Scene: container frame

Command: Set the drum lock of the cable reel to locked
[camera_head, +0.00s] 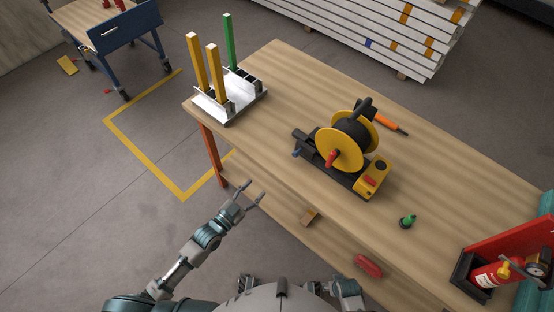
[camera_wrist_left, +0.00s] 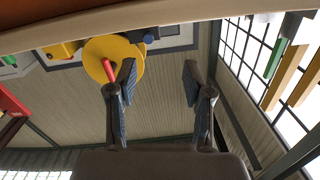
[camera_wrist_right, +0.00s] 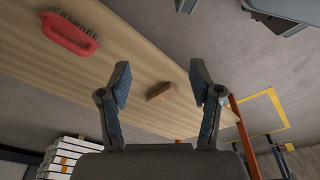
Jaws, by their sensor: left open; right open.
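The cable reel (camera_head: 345,145) stands on the workbench, with yellow flanges, black cable and a dark base. A red grip (camera_head: 331,158) sits on its front flange. A yellow box (camera_head: 373,177) with a red part is on the base's right end, and a small blue part (camera_head: 296,153) is at its left end. I cannot tell which part is the drum lock. My left gripper (camera_head: 252,193) is open and empty, off the bench's front edge, apart from the reel. The left wrist view shows the reel (camera_wrist_left: 128,50) beyond the fingers. My right gripper (camera_wrist_right: 160,78) is open and empty.
A white rack (camera_head: 230,100) with yellow and green posts stands on the bench's far left. A green object (camera_head: 407,221) and an orange-handled tool (camera_head: 390,123) lie near the reel. A fire extinguisher (camera_head: 492,275) is at right. A lower shelf holds a red brush (camera_head: 368,266) and a wooden block (camera_head: 309,217).

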